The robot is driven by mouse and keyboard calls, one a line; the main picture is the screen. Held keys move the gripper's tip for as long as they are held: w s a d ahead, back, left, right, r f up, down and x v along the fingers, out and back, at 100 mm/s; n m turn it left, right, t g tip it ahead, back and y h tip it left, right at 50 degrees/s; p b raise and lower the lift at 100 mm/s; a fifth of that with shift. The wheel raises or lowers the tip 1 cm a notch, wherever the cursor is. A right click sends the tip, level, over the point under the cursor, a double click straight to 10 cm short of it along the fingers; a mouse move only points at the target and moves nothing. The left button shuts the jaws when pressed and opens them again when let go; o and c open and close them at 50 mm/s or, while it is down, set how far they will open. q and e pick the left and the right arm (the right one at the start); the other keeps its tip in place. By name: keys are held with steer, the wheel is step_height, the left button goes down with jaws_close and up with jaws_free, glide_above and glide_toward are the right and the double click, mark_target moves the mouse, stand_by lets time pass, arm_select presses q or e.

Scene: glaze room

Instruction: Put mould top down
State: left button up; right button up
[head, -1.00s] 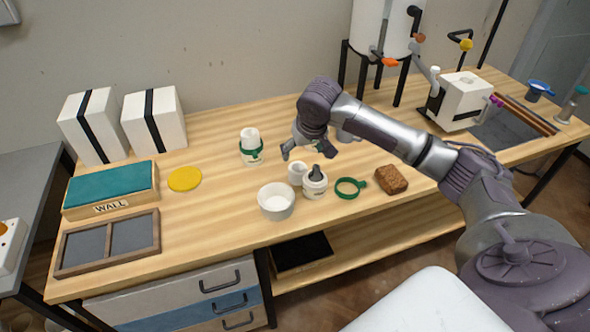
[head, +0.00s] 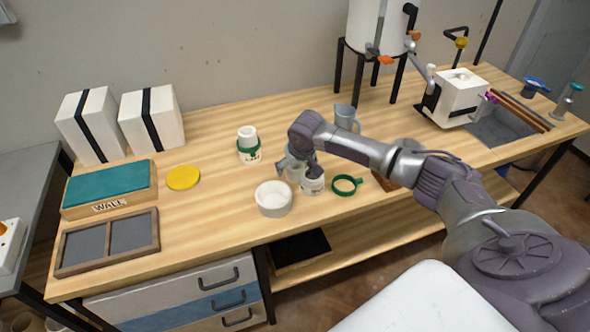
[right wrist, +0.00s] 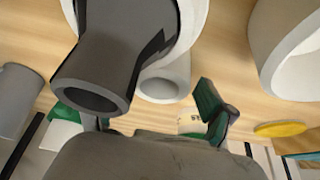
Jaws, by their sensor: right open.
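My right gripper (head: 297,172) is low over the bench, open, with its fingers pointing down beside a white jar (head: 313,187). A small white hollow cylinder, possibly the mould top, shows in the right wrist view (right wrist: 165,82); the gripper mostly hides it in the head view. It stands between or just beyond the fingers; I cannot tell whether they touch it. A dark grey tube (right wrist: 95,85) rises from the jar close to the wrist camera. My left gripper is out of view.
A white bowl (head: 273,200) stands close left of the jar, and a green ring (head: 347,184) lies to its right. A brown block (head: 382,182) is partly under my arm. A grey jug (head: 346,117) stands behind.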

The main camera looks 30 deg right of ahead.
steer(key=c, duration=1.4)
